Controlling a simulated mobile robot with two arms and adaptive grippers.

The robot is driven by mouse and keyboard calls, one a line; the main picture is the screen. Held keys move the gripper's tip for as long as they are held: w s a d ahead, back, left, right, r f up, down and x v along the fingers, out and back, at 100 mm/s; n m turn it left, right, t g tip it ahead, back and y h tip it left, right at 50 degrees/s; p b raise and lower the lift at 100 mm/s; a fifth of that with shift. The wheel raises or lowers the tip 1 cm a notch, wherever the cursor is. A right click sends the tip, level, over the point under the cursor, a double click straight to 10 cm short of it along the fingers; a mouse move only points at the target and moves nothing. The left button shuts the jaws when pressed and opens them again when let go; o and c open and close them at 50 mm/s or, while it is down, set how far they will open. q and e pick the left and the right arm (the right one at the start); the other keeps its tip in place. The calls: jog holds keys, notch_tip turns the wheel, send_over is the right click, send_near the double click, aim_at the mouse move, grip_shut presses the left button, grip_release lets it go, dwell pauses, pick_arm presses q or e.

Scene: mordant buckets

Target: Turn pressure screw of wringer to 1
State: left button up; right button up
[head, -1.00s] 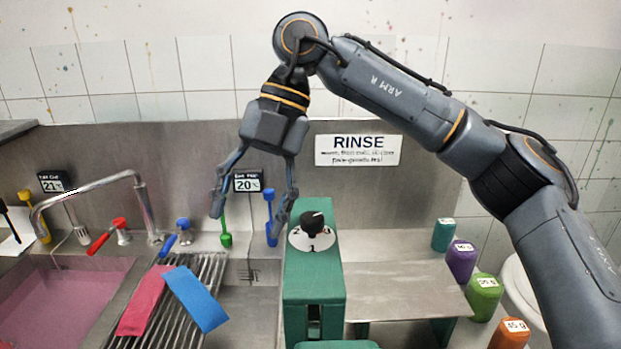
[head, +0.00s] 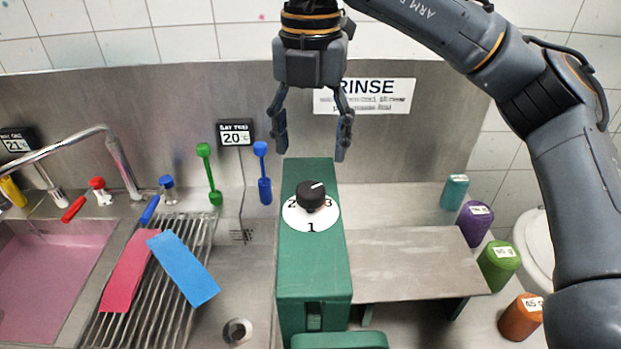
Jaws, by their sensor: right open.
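The green wringer (head: 315,262) stands in the middle of the head view. Its black pressure screw knob (head: 310,196) sits on top, on a white dial (head: 310,214) marked 1, 2 and 3. The 1 faces the front, the 2 is at left and the 3 at right. A white line on the knob points up and right, toward the 3 side. My right gripper (head: 310,140) is open and empty, fingers pointing down, above and behind the knob in the picture, apart from it. My left gripper is not in view.
A metal shelf (head: 415,262) lies right of the wringer, with several coloured weights such as the purple one (head: 474,224) beyond it. At left are a drain rack (head: 150,310) with red and blue cloths, a pink-filled sink (head: 45,275) and a faucet (head: 118,160).

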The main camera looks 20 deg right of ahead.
aim_at(311, 188)
notch_tip(311, 188, down, 8)
jog(key=shift+r+p, duration=0.25)
jog(key=shift+p, duration=0.4)
jog(key=shift+c, duration=0.2)
jog(key=c, duration=1.1)
